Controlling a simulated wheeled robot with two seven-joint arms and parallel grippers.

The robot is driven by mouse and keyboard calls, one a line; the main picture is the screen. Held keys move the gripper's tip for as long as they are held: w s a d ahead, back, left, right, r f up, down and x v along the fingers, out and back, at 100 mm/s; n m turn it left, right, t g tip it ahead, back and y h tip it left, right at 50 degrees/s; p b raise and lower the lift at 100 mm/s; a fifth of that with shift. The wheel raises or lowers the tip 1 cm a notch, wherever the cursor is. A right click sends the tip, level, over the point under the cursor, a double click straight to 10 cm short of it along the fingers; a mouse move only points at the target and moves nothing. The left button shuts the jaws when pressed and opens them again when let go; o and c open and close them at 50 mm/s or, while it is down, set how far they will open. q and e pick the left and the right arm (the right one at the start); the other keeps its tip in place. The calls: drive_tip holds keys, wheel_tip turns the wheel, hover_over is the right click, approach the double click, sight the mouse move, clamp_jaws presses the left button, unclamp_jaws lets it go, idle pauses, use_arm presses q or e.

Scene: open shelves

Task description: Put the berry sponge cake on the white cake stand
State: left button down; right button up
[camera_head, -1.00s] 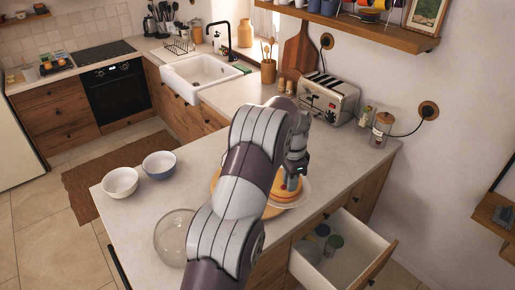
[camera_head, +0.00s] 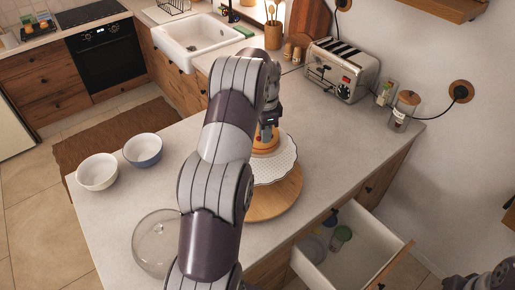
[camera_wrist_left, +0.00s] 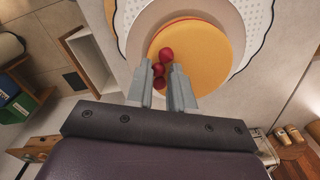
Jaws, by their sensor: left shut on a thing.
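The berry sponge cake (camera_head: 265,143) is a small round orange-yellow cake. The left wrist view shows its yellow top (camera_wrist_left: 205,50) with red berries (camera_wrist_left: 160,68). My left gripper (camera_head: 267,122) is shut on it from above; its fingers (camera_wrist_left: 167,76) are close around the berries. The white cake stand (camera_head: 279,166) has a scalloped, dotted rim, also seen in the left wrist view (camera_wrist_left: 255,18). The cake is over the stand's far side in the head view. I cannot tell whether it touches the stand. My arm hides part of both.
A round wooden board (camera_head: 282,203) lies by the stand. A glass bowl or dome (camera_head: 152,245) and two bowls (camera_head: 97,171) (camera_head: 143,149) are at the left. An open drawer (camera_head: 375,245) with jars juts out at front right. A toaster (camera_head: 343,70) stands at the back.

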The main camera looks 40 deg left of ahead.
sight(257, 141)
use_arm(q)
drive_tip(key=a+f, duration=0.2)
drive_tip(key=a, duration=0.1)
drive_tip(key=shift+w, duration=0.1)
drive_tip(key=f+p, duration=0.1)
drive_tip(key=f, duration=0.1)
drive_tip(key=f+p, duration=0.1)
drive_tip(key=p, duration=0.1)
drive_tip(key=shift+w+a+f, duration=0.1)
drive_tip(key=shift+w+f, duration=0.25)
drive_tip(key=shift+s+f, duration=0.1)
drive_tip(key=shift+s, duration=0.05)
drive_tip(key=shift+s+d, duration=0.2)
drive_tip(key=shift+s, duration=0.1)
drive_tip(key=shift+w+f, duration=0.1)
drive_tip(key=shift+f, duration=0.05)
drive_tip(key=c, duration=1)
unclamp_jaws()
drive_tip(key=shift+w+a+f, duration=0.15)
use_arm(e)
drive_tip(key=shift+w+a+r, duration=0.3)
drive_tip(key=shift+w+r, duration=0.35)
drive_tip(key=shift+r, duration=0.25)
